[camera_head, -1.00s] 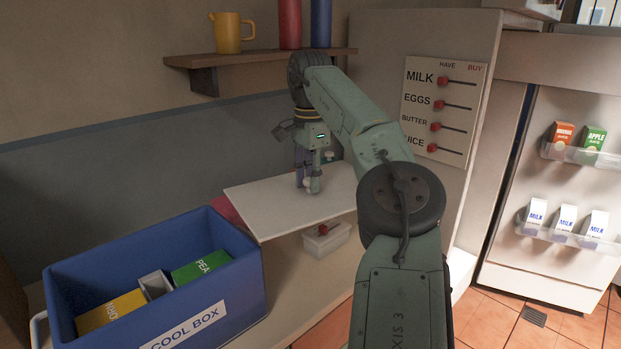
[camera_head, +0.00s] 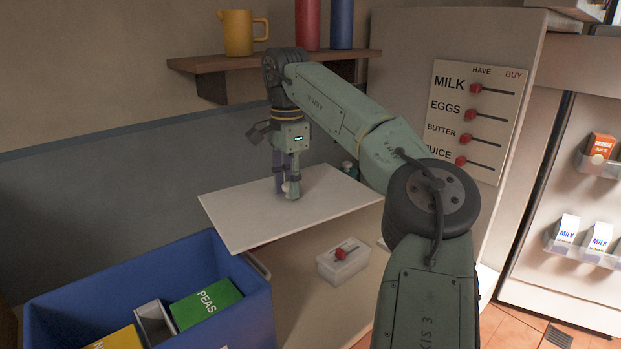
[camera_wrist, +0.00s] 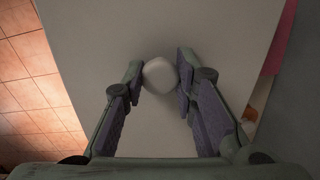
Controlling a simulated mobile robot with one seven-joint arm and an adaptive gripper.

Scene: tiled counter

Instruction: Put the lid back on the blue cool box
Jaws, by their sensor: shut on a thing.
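The blue cool box (camera_head: 262,311) stands open at the lower left of the head view, cut off by the frame's bottom edge. A green peas box (camera_head: 205,304), a yellow carton (camera_head: 118,340) and a grey open-topped piece (camera_head: 155,325) show inside it. The lid is a flat whitish panel (camera_head: 240,225) above the counter, right of and behind the box. My gripper (camera_head: 288,190) is shut on the lid's pale round knob (camera_wrist: 160,75), which sits between the fingertips in the wrist view. The lid looks raised and roughly level.
A small clear tub (camera_head: 340,268) with a red-knobbed item stands on the counter in front of the lid. A shelf (camera_head: 225,62) with a yellow jug (camera_head: 237,33) hangs behind my arm. A list board (camera_head: 475,120) and an open fridge are at right.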

